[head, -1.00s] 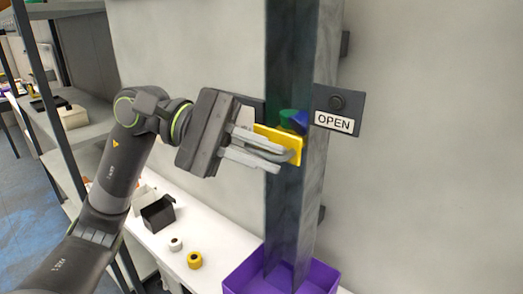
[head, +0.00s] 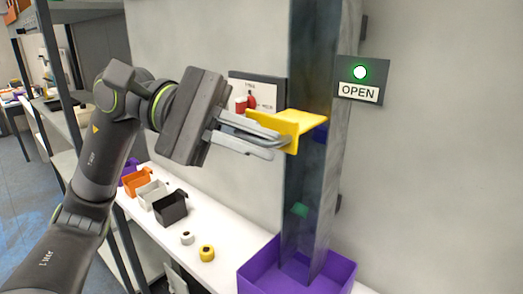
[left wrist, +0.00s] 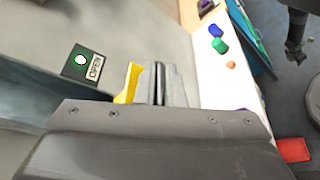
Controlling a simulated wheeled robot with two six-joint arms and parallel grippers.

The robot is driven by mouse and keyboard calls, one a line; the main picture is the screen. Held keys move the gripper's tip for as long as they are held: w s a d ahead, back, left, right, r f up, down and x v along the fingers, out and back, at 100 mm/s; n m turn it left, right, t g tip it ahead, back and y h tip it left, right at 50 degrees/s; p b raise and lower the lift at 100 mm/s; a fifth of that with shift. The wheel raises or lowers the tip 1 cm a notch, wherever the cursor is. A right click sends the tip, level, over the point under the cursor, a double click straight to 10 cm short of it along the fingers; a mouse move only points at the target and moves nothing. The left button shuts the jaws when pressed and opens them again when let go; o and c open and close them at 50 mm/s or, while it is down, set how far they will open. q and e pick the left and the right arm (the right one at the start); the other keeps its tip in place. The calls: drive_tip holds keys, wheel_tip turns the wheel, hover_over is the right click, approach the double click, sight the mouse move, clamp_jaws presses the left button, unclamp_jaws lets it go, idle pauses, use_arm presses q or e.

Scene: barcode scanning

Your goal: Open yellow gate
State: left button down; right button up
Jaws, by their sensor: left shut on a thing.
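The yellow gate (head: 306,120) sits at the front of a tall grey, see-through chute (head: 312,60). Its flat top plate sticks out of the chute. My left gripper (head: 282,146) is shut on the gate from the left; its fingertips overlap the gate's front part. The gate's yellow edge also shows beside the fingers in the left wrist view (left wrist: 130,82). A blue piece (head: 320,132) is inside the chute just below the gate, and a green piece (head: 299,210) is lower down in it. The OPEN sign (head: 358,91) has a lit green lamp. My right gripper is not in view.
A purple bin (head: 262,281) stands under the chute. A white bench (head: 222,226) holds black, white and orange boxes and two small rolls. A grey shelf stands at far left.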

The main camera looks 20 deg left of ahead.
use_arm(q)
drive_tip(key=shift+w, duration=0.1)
drive_tip(key=c, duration=1.8)
unclamp_jaws()
drive_tip(key=shift+w+a+b, duration=0.1)
drive_tip(key=shift+a+b, duration=0.3)
drive_tip(key=shift+a, duration=0.3)
drive_tip(key=b+v, duration=0.5)
drive_tip(key=v, duration=1.1)
drive_tip(key=shift+r+b, duration=0.2)
drive_tip(key=shift+b, duration=0.1)
